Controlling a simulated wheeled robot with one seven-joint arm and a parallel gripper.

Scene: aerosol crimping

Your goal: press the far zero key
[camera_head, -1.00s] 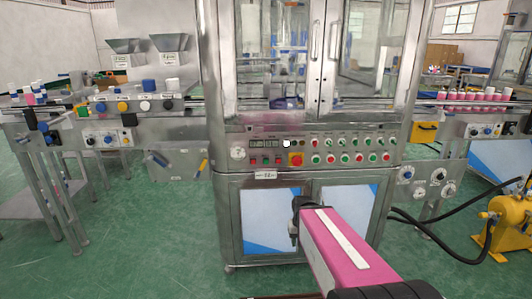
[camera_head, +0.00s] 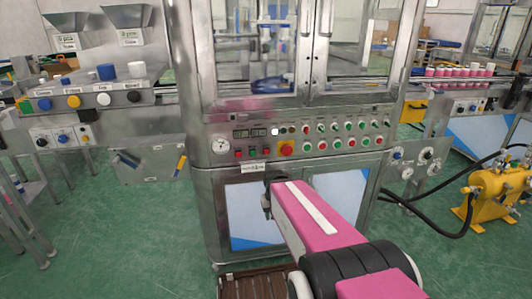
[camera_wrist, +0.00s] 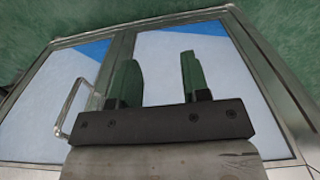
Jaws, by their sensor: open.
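The control panel (camera_head: 330,158) runs across the front of the steel machine in the head view. It carries a small dark display (camera_head: 249,133) at its left, with a bright white key (camera_head: 275,131) just right of it and small coloured keys (camera_head: 252,152) below. The key markings are too small to read, so I cannot tell which is the far zero key. My gripper (camera_head: 267,206) is below the panel, in front of the lower doors, touching no key. In the wrist view my gripper (camera_wrist: 158,75) has its two green fingers apart with nothing between them.
The lower doors (camera_head: 257,217) have a handle (camera_wrist: 75,108). A conveyor (camera_head: 105,88) stands left; a yellow pump (camera_head: 492,200) with black hoses stands right.

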